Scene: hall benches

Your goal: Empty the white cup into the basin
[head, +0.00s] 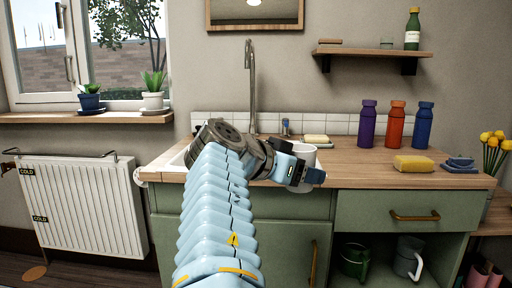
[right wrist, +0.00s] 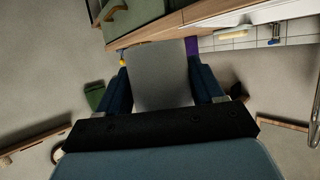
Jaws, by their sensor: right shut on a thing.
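The white cup (head: 304,153) shows above and behind my right gripper (head: 311,176) in the head view. Its rim is up and it looks about upright; its lower part is hidden by the gripper. In the right wrist view the cup (right wrist: 160,75) fills the space between the two dark blue fingers, which are shut on it. I cannot see what is inside it. The white basin (head: 180,159) is set in the counter to the left of the cup, mostly hidden by my right arm. My left gripper is in neither view.
A tall faucet (head: 251,85) stands behind the basin. A sponge on a dish (head: 316,139) lies behind the cup. Purple (head: 367,125), red (head: 396,125) and blue (head: 424,125) bottles and a yellow sponge (head: 413,165) stand to the right. The counter (head: 355,172) between is clear.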

